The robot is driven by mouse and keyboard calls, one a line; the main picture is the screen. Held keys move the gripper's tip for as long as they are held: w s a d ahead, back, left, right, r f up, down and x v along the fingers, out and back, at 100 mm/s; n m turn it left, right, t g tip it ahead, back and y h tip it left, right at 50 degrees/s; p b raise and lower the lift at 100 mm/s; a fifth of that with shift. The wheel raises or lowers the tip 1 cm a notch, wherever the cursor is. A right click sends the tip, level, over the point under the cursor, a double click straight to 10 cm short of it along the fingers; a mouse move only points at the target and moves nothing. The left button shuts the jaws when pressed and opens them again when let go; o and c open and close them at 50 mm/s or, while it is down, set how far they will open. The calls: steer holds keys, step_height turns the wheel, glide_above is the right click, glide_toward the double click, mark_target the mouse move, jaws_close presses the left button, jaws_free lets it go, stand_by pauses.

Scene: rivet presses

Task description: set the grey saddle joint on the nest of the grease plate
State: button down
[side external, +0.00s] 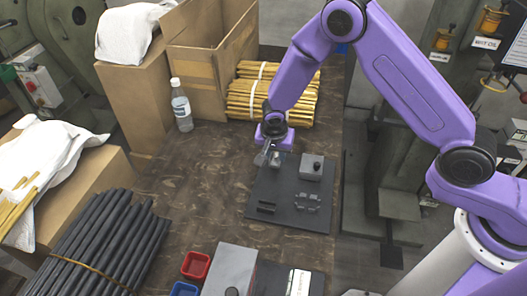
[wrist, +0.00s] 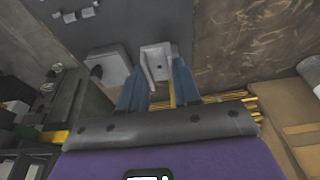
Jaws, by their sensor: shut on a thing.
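My gripper (side external: 266,157) is over the far left corner of the dark grease plate (side external: 288,219). In the wrist view my gripper (wrist: 158,88) has its two blue-grey fingers shut on the grey saddle joint (wrist: 155,58), a light grey piece with raised edges. The joint's lower end is partly hidden by the fingers. The side view shows the joint only small, so its gap to the plate cannot be told. The nest (side external: 307,202), a group of small grey blocks, is at the plate's near right; it also shows in the wrist view (wrist: 77,15). I see no part in it.
A grey block with a black knob (side external: 311,168) stands on the plate right of my gripper. A dark slotted piece (side external: 266,208) sits at the near left. Yellow rods (side external: 240,100) lie behind, with a bottle (side external: 181,107) left. A red bin (side external: 196,265) is in front.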

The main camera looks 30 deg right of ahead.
steer(key=s+d+r+n+y, duration=0.1)
steer(key=s+d+r+n, duration=0.2)
steer(key=d+r, duration=0.5)
steer(key=s+d+r+n+t+y, duration=0.1)
steer(key=s+d+r+n, duration=0.3)
steer(key=d+r, duration=0.5)
steer(key=shift+s+d+n, duration=0.25)
steer(key=shift+d+n, duration=0.25)
steer(key=shift+n, duration=0.5)
